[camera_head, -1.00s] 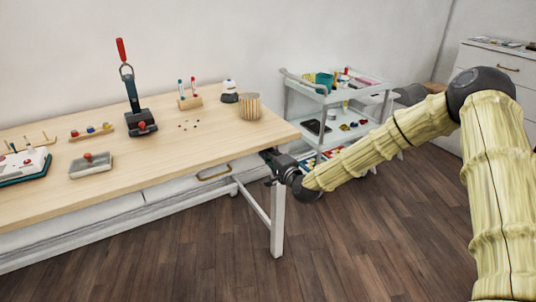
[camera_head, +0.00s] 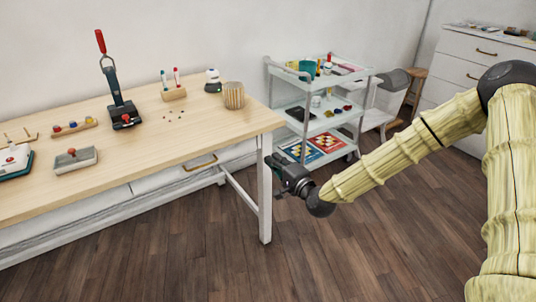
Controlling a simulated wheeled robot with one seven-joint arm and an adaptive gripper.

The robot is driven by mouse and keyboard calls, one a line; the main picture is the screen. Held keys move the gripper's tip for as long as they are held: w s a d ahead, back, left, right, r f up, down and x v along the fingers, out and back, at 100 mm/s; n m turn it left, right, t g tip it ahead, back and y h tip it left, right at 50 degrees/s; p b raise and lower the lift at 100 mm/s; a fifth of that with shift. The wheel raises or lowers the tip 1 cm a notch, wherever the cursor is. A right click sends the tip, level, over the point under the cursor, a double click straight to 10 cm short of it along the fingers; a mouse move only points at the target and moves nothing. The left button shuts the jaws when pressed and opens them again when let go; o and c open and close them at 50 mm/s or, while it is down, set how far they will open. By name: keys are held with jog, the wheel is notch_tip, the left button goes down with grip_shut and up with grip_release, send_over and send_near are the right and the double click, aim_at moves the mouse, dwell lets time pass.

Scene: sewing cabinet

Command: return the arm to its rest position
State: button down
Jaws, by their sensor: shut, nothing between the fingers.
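My gripper (camera_head: 272,164) is shut and empty. It hangs in the air at the right end of the wooden table (camera_head: 215,138), in front of the table leg as seen here, below the height of the tabletop. My arm (camera_head: 400,158), in a pale yellow sleeve with dark joints, reaches in from the right side of the picture with its elbow high at the upper right. The gripper's fingertips are small and dark in this view.
The table bears a press with a red handle (camera_head: 116,90), a grey tray (camera_head: 75,160), a ribbed wooden cup (camera_head: 234,96) and a pen holder (camera_head: 174,94). A grey shelf cart (camera_head: 350,112) stands behind the gripper. A white drawer cabinet (camera_head: 460,68) is at back right. The wooden floor (camera_head: 350,250) in front is clear.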

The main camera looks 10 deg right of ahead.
jog(key=s+a+f+n+g+h, duration=0.1)
jog(key=s+a+f+n+g, duration=0.25)
jog(key=s+f, duration=0.55)
jog(key=s+a+f+n+g, duration=0.2)
jog(key=s+f+g, duration=0.2)
jog(key=s+f, duration=0.5)
jog(key=s+d+f+n+g+h, duration=0.3)
jog(key=s+f+n+g, duration=0.25)
jog(key=s+f, duration=1.05)
jog(key=s+d+n+g+h, duration=0.1)
jog(key=s+d+g, duration=0.15)
jog(key=s, duration=0.55)
jog(key=s+d+n+g+h, duration=0.1)
jog(key=s+d, duration=0.2)
jog(key=s, duration=0.4)
notch_tip(320, 180, up, 21)
jog(key=p, duration=2)
jog(key=shift+f+p, duration=0.2)
jog(key=shift+p, duration=0.15)
jog(key=shift+w, duration=0.15)
